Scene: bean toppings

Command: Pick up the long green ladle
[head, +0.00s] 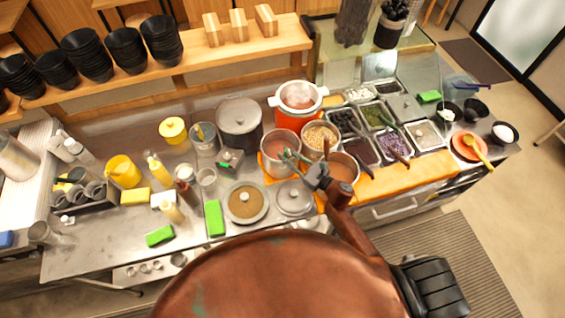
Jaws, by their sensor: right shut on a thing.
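The long green ladle (292,155) shows as a thin green handle at the steel pot (279,143) in the middle of the counter; its lower end is hidden in the pot. My right gripper (311,170) is just right of that pot, above the counter, and is shut on the ladle's handle. The exact contact is small and partly hidden by the fingers. My left gripper is not in view.
An orange-based pot (298,110), a pot of beans (319,136) and a pot of brown sauce (343,170) crowd round my gripper. Pans with lids (294,199) stand in front. Topping trays (398,148) lie to the right. Bottles and green sponges (215,218) are left.

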